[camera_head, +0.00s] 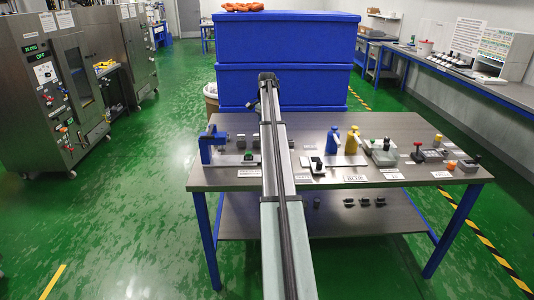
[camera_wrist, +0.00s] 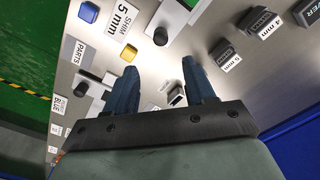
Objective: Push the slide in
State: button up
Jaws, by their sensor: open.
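My gripper (camera_wrist: 160,85) shows in the wrist view with its two dark blue fingers spread apart and nothing between them. It hangs over the grey table (camera_head: 230,178). Beyond the gap between the fingers is a small white and dark part (camera_wrist: 176,95). A pale block with a round black knob (camera_wrist: 160,36) is above the gap. Another black knob (camera_wrist: 85,80) on a pale bar is left of the fingers. I cannot tell for sure which part is the slide. In the head view my arm hides the middle of the table.
A blue fixture (camera_head: 212,143) stands at the table's left end. Blue (camera_head: 333,139) and yellow (camera_head: 352,140) bottles stand right of my arm. Small devices, one with a red knob (camera_head: 418,144), fill the right end. Large blue bins (camera_head: 285,38) stand behind. A yellow block (camera_wrist: 129,53) lies near the fingers.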

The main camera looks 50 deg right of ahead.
send_near(256, 156)
jog(key=s+f, duration=0.1)
jog(key=f, duration=0.1)
jog(key=s+d+f, duration=0.1)
jog(key=s+f, duration=0.1)
jog(key=s+d+f, duration=0.1)
jog(key=s+f, duration=0.1)
jog(key=shift+d+f, duration=0.15)
jog(key=shift+f, duration=0.2)
grip_shut()
dwell(0.4)
